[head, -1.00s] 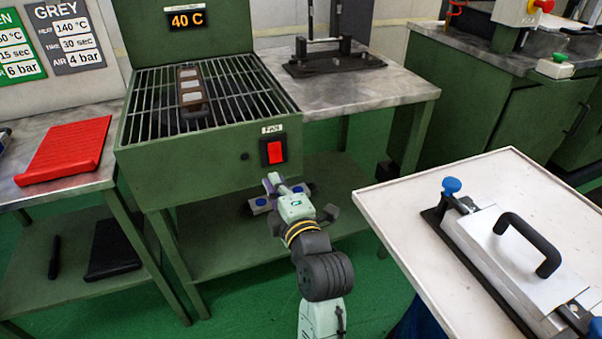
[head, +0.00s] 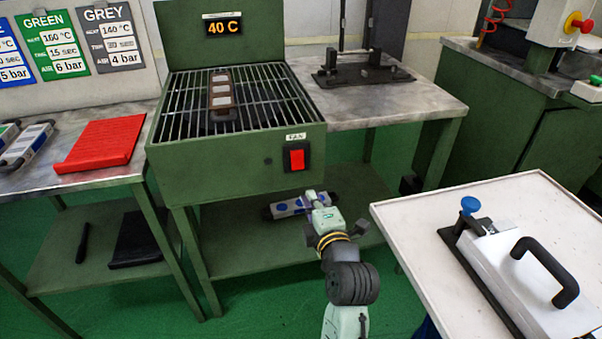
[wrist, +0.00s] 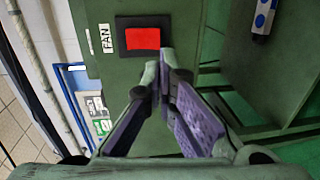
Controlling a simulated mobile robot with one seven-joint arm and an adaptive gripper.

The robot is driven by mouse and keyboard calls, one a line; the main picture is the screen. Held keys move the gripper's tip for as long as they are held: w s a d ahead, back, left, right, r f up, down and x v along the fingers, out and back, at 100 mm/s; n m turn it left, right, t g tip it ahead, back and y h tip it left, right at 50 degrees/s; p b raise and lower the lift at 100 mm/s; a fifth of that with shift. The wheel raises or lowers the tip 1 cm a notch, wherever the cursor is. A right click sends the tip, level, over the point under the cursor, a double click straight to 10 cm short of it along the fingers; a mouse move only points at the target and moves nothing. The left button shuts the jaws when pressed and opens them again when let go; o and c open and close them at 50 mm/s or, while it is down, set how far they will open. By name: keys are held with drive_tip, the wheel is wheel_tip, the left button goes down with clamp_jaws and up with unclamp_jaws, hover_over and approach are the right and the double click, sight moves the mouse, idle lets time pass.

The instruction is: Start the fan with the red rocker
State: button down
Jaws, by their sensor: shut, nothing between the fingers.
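The red rocker (head: 296,159) sits in a black frame on the front of the green fan box (head: 200,175), under a small FAN label (head: 296,137). Whether the rocker is pressed in cannot be told. My gripper (head: 312,192) is below and slightly right of the rocker in the head view. In the wrist view the rocker (wrist: 142,38) is just beyond the fingertips. The gripper (wrist: 165,55) is shut and empty, its tips together near the rocker's lower right corner. Contact with the rocker is not visible.
A brown mould (head: 221,90) lies on the grille (head: 180,112); the display (head: 223,27) reads 40 C. A white-topped table (head: 420,215) with a handled metal mould (head: 530,275) stands close at right. A blue-and-white object (head: 288,207) lies on the lower shelf behind my gripper.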

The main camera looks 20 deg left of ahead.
sight(298, 169)
drive_tip(key=p+x, duration=0.3)
drive_tip(key=x, duration=0.7)
drive_tip(key=shift+w+a, duration=0.15)
drive_tip(key=shift+a, duration=0.05)
drive_tip(key=shift+w, duration=0.1)
drive_tip(key=shift+f+b, duration=0.1)
drive_tip(key=shift+b, duration=0.2)
drive_tip(key=b, duration=0.2)
drive_tip(key=f+b, duration=0.1)
drive_tip(key=b, duration=0.1)
drive_tip(key=shift+w+a+t+y, duration=0.25)
drive_tip(key=shift+w+t+y, duration=0.05)
drive_tip(key=shift+r+p, duration=0.35)
drive_tip(key=shift+r, duration=0.15)
drive_tip(key=shift+f, duration=0.1)
